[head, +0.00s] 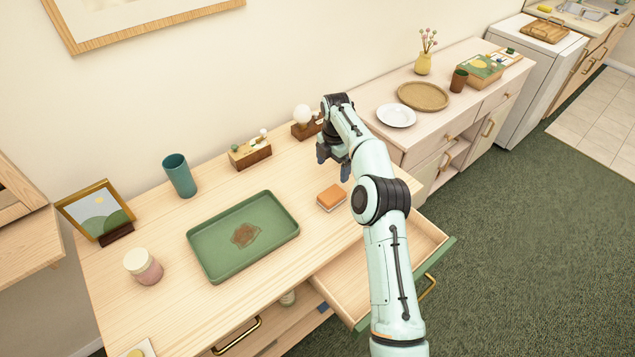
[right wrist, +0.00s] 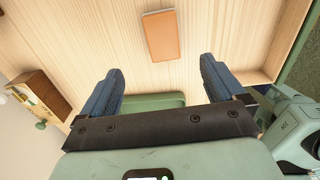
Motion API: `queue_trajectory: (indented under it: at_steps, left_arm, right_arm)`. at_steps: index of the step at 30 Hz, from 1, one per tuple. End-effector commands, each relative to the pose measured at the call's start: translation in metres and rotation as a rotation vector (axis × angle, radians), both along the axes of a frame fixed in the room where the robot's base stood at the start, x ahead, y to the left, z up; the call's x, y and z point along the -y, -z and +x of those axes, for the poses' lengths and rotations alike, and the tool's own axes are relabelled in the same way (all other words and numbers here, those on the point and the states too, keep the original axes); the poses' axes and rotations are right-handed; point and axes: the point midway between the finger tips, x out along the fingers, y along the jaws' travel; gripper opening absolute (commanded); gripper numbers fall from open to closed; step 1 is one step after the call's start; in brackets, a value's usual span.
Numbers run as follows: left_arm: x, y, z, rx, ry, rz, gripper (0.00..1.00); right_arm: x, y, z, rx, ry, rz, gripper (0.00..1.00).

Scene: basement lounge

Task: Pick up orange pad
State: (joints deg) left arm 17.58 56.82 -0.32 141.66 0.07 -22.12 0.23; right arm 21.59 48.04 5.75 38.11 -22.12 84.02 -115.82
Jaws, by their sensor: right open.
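The orange pad (head: 331,198) is a small rectangular block lying flat on the wooden table, to the right of the green tray. It also shows in the right wrist view (right wrist: 162,36), beyond the fingertips and between their lines. My right gripper (head: 334,168) is above the table, behind the pad and apart from it. In the right wrist view its two blue fingers (right wrist: 161,80) are spread wide with nothing between them. My left gripper is not in view.
A green tray (head: 207,239) with a brown patch sits mid-table. A teal cup (head: 180,176), a small planter (head: 250,155) and a round bulb lamp (head: 303,122) stand behind. An open drawer (head: 410,247) juts out below the table's right front. Bare wood surrounds the pad.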

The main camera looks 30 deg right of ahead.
Motion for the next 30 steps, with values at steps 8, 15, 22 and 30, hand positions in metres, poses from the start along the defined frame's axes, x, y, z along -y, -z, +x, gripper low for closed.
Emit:
queue_trajectory:
  at_steps: [8, 15, 22, 30]
  left_arm:
    - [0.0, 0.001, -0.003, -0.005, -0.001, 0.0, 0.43]
    - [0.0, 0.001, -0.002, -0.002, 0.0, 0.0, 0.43]
    - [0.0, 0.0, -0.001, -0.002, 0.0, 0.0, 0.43]
    - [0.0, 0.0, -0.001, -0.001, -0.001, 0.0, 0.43]
  right_arm:
    - [0.0, 0.041, -0.003, -0.007, 0.001, 0.002, 0.96]
    - [0.0, 0.077, -0.002, -0.003, 0.0, 0.001, 0.96]
    - [-0.001, 0.095, -0.003, -0.004, 0.0, 0.001, 0.96]
    - [-0.001, 0.131, -0.005, -0.002, 0.001, 0.0, 0.96]
